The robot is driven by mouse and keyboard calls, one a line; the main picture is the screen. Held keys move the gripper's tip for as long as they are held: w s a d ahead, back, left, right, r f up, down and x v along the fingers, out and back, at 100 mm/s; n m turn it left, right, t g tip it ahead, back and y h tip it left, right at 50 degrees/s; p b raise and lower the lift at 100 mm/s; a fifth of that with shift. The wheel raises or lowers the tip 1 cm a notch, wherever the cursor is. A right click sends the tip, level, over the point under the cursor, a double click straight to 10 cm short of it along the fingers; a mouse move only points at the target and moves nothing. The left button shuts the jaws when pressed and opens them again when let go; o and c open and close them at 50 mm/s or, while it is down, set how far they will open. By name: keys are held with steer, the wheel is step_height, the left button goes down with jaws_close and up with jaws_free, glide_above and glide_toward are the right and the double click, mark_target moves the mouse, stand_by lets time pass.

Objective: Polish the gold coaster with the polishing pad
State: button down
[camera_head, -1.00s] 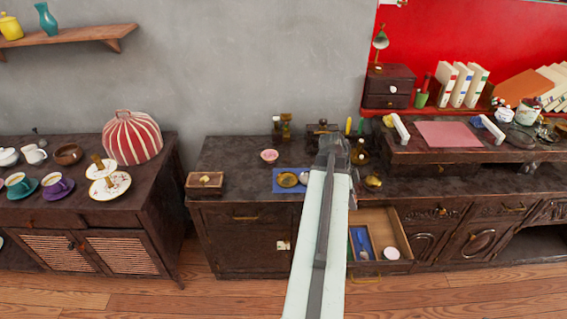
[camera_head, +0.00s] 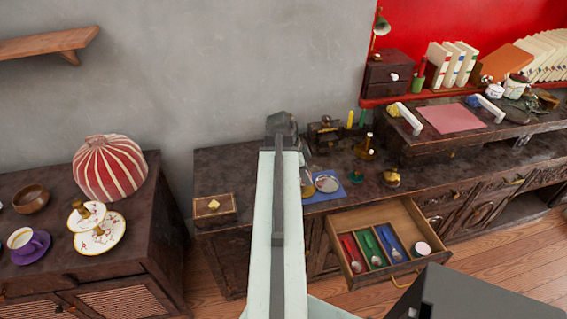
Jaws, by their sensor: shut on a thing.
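The gold coaster (camera_head: 307,187) lies on the blue mat (camera_head: 349,189) on the middle cabinet. Its left part is hidden by my arm, and a silvery round dish (camera_head: 328,184) is beside it. My gripper (camera_head: 282,125) is at the far end of my raised arm, seen from behind, to the left of and above the coaster in the picture. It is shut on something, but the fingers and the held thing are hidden. I cannot make out the polishing pad with certainty.
An open drawer (camera_head: 337,220) holds spoons in coloured compartments and a round white item (camera_head: 422,248). A small box (camera_head: 214,208) stands left of my arm. Bottles and a brass item (camera_head: 390,177) stand right of the mat. A striped dome (camera_head: 109,168) is on the left cabinet.

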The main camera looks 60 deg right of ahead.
steer(key=shift+w, duration=0.35)
steer(key=shift+w+d, duration=0.1)
steer(key=d+f+m+b, duration=0.1)
steer(key=d+m, duration=0.1)
steer(key=d, duration=0.1)
steer(key=b, duration=0.6)
glide_above(308, 192)
steer(key=w, duration=0.1)
steer(key=shift+y, duration=0.3)
steer(key=f, duration=0.6)
steer(key=shift+w+a, duration=0.15)
steer(key=shift+a, duration=0.2)
steer(key=shift+f+b, duration=0.9)
steer(key=shift+d, duration=0.1)
